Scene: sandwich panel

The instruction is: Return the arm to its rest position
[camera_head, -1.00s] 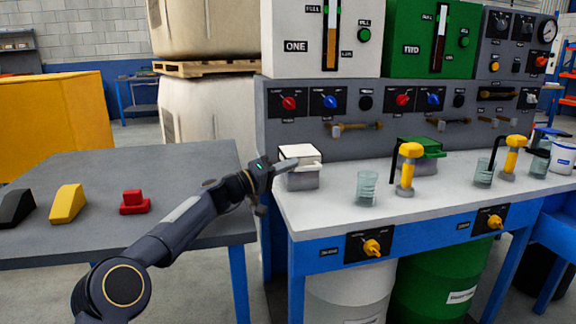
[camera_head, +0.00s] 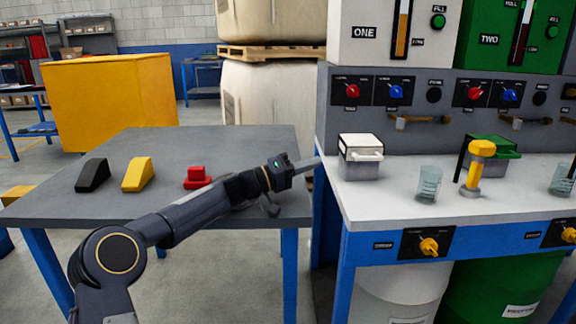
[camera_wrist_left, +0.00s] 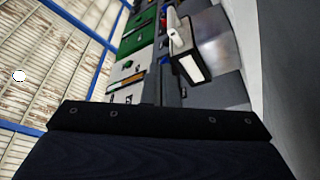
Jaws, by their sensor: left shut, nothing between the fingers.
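My left arm comes in from the lower left in the head view and reaches over the right part of the grey table. My left gripper (camera_head: 308,164) is shut and empty. Its tip points right, just short of the white-lidded box (camera_head: 361,157) on the workbench, apart from it. In the left wrist view the same white-lidded box (camera_wrist_left: 188,55) shows beyond the dark edge of my gripper body; the fingers are not seen there. My right gripper is in neither view.
The grey table (camera_head: 150,150) carries a black wedge (camera_head: 93,175), a yellow wedge (camera_head: 139,174) and a red block (camera_head: 197,178), partly behind my forearm. The white-topped workbench (camera_head: 390,203) holds a glass (camera_head: 429,184) and a yellow-topped tool (camera_head: 476,168).

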